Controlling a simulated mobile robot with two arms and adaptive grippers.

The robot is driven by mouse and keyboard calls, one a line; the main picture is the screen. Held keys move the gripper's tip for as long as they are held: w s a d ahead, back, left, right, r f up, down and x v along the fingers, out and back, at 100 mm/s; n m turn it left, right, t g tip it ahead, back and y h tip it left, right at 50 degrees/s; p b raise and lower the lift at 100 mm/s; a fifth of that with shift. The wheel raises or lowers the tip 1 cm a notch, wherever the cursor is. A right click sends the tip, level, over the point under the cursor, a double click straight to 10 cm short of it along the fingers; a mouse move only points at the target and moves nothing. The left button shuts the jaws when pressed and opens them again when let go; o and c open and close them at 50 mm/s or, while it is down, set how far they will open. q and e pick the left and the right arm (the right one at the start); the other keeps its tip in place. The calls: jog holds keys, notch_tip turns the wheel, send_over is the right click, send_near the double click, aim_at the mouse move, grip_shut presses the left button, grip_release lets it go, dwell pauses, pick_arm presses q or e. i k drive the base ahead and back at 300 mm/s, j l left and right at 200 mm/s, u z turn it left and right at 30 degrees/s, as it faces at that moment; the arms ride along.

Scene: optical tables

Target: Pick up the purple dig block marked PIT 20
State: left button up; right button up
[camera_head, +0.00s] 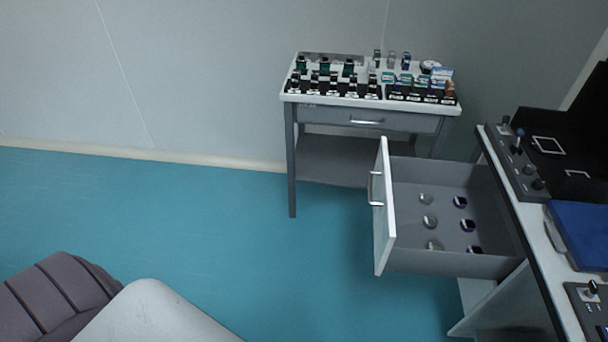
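I cannot make out any block marked PIT 20; the lettering is too small to read at this distance. Small dark pieces with purplish edges sit in the open drawer (405,259) at the right: an upper one (460,202), a middle one (467,225) and a lower one (474,250). Whether any of them is the dig block I cannot tell. Neither of my grippers is in view.
A small side table (370,119) against the wall carries rows of small dark, green and blue items. The drawer also holds clear round pieces (429,222). It juts from the right-hand table (548,240), which bears a blue panel (585,235). Open teal floor (220,230) lies left.

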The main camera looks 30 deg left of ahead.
aim_at(466, 225)
jog(key=j+u, duration=0.25)
jog(key=z, duration=2.75)
jog(key=u, duration=0.6)
jog(key=i+j+u, duration=0.15)
jog(key=j+u, duration=0.25)
jog(key=i+j+u, duration=0.2)
jog(key=u, duration=0.15)
jog(key=i+j+u, duration=0.25)
jog(key=j+u, duration=0.15)
jog(key=i+j, duration=0.15)
